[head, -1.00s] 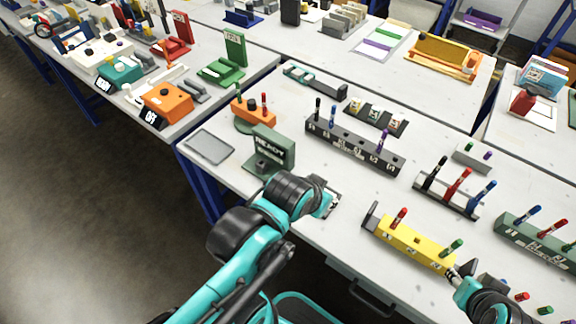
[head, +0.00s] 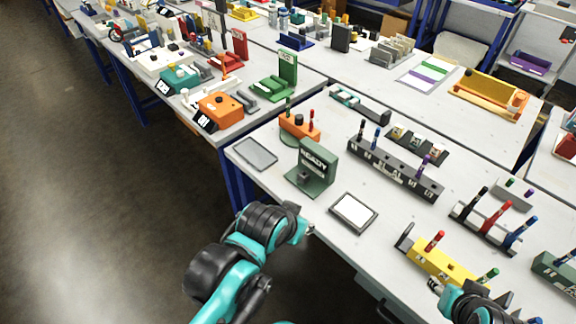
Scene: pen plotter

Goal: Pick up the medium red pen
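Several red pens are in view, and I cannot tell which is the medium one. One red pen (head: 435,241) stands in the yellow block (head: 447,266), with a green pen (head: 487,276) at its other end. Another red pen (head: 496,215) stands between a black and a blue pen in the grey rack (head: 483,228). A third red pen (head: 311,119) stands in the orange holder (head: 299,129). My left gripper (head: 304,227) is at the table's front edge, away from the pens. My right gripper (head: 435,287) is near the front of the yellow block. Neither gripper's opening can be made out.
A dark pen rack (head: 393,170) stands mid-table. A green READY sign (head: 316,165), a white-faced pad (head: 354,212) and a grey tablet (head: 255,153) are to its left. A green block (head: 556,271) is at the right edge.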

